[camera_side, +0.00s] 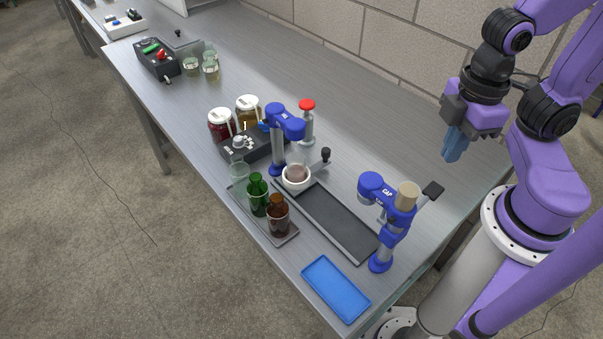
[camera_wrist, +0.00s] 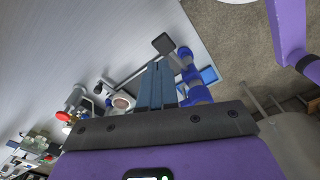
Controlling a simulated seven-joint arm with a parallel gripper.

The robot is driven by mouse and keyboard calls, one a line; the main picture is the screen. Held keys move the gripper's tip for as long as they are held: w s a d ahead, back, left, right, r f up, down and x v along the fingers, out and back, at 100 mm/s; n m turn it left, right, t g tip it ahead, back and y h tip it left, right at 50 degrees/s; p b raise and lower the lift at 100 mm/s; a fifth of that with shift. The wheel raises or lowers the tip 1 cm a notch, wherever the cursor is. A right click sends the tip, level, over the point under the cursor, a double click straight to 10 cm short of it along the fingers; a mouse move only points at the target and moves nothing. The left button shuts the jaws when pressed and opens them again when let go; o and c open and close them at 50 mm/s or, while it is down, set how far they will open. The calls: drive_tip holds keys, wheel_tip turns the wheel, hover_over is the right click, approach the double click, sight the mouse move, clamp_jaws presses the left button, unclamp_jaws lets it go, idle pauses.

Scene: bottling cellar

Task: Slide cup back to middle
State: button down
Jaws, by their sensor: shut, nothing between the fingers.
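The white cup (camera_side: 296,177), with a pinkish-brown inside, stands at the upper left end of a dark track (camera_side: 345,222), beneath the left blue station (camera_side: 285,123). In the wrist view the cup (camera_wrist: 122,102) shows left of my fingers, partly cut off by my wrist body. The middle and lower right of the track look empty. The right blue station (camera_side: 378,190), marked CAP, stands at the track's other end. My gripper (camera_side: 453,150) is shut and empty, high above the right rear of the bench and well apart from the cup; its blue fingers (camera_wrist: 155,87) point toward the bench.
A green bottle (camera_side: 257,196) and brown bottle (camera_side: 278,217) stand on a tray left of the track. A blue tray (camera_side: 336,289) lies at the front. A black paddle (camera_side: 433,189) and black knob (camera_side: 326,154) stick up behind. Bench at the rear is clear.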

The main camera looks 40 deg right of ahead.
drive_tip(key=c, duration=1)
unclamp_jaws()
drive_tip(key=shift+w+a, duration=0.1)
drive_tip(key=shift+w, duration=0.15)
drive_tip(key=shift+o, duration=0.4)
drive_tip(key=w+a+m, duration=0.2)
drive_tip(key=w+a, duration=0.2)
drive_tip(key=w, duration=1)
drive_tip(key=shift+w+r, duration=0.25)
drive_tip(key=shift+w, duration=0.05)
drive_tip(key=m, duration=0.2)
approach(326, 150)
wheel_tip(326, 150, down, 9)
drive_tip(key=shift+w+a, duration=0.1)
drive_tip(key=shift+w, duration=0.05)
